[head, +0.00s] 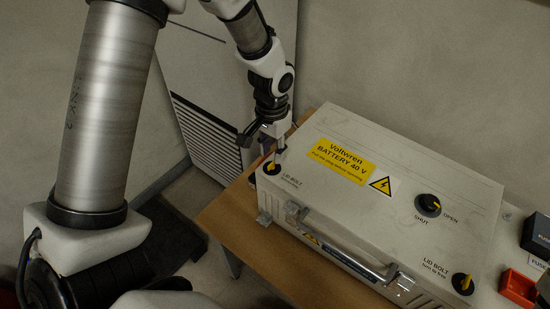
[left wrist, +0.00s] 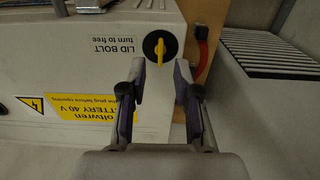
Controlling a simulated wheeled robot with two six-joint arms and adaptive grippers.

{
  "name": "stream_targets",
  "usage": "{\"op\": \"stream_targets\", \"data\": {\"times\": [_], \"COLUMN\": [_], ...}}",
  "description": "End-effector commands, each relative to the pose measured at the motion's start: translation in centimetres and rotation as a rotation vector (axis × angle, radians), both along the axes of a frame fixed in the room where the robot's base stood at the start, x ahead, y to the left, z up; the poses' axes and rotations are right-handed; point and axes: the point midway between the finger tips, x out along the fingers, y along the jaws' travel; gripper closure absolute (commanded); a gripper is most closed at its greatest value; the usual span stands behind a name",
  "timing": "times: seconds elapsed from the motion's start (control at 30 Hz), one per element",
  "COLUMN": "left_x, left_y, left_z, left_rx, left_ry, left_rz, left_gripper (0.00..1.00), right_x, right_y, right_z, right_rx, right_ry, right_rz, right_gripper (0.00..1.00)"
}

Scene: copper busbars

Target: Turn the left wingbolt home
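The left wingbolt (head: 271,168) is a yellow wing on a black round base at the near left corner of the battery box lid (head: 400,160). In the left wrist view the wingbolt (left wrist: 160,46) shows upright in the picture, just beyond my fingertips. My left gripper (head: 277,150) is right above the wingbolt in the head view. In the left wrist view its fingers (left wrist: 161,72) are apart, with nothing between them. The right lid bolt (head: 463,283) has a yellow wing on a black base. My right gripper is not in view.
A black shut/open knob (head: 429,205) and a metal handle (head: 345,250) are on the box. A red tray (head: 518,288) and dark fuse blocks (head: 538,235) lie at the right. Bare wooden table (head: 235,222) shows at the left.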

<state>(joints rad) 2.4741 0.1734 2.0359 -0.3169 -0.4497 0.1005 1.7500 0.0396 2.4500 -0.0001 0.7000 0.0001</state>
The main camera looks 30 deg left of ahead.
Motion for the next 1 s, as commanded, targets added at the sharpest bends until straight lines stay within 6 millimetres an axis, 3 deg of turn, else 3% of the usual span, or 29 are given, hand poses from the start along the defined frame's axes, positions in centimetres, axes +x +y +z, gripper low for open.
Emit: {"op": "stream_targets", "data": {"times": [0.2, 0.47, 0.57, 1.0], "left_x": [-0.1, 0.0, -0.1, -0.1], "left_y": [0.0, 0.0, 0.0, 0.0], "left_z": [-3.3, -3.7, -3.7, -3.6], "left_rx": [-0.001, -0.001, -0.001, -0.001], "left_ry": [0.002, 0.0, 0.0, 0.002], "left_rz": [0.0, 0.0, 0.0, -0.023], "left_gripper": [0.69, 0.69, 1.0, 1.0], "right_x": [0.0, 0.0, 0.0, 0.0], "right_y": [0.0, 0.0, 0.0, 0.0], "right_z": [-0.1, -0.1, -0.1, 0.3], "right_rx": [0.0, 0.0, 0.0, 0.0], "right_ry": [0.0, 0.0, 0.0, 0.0], "right_rz": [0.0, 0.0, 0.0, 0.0], "right_gripper": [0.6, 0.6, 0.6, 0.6]}}
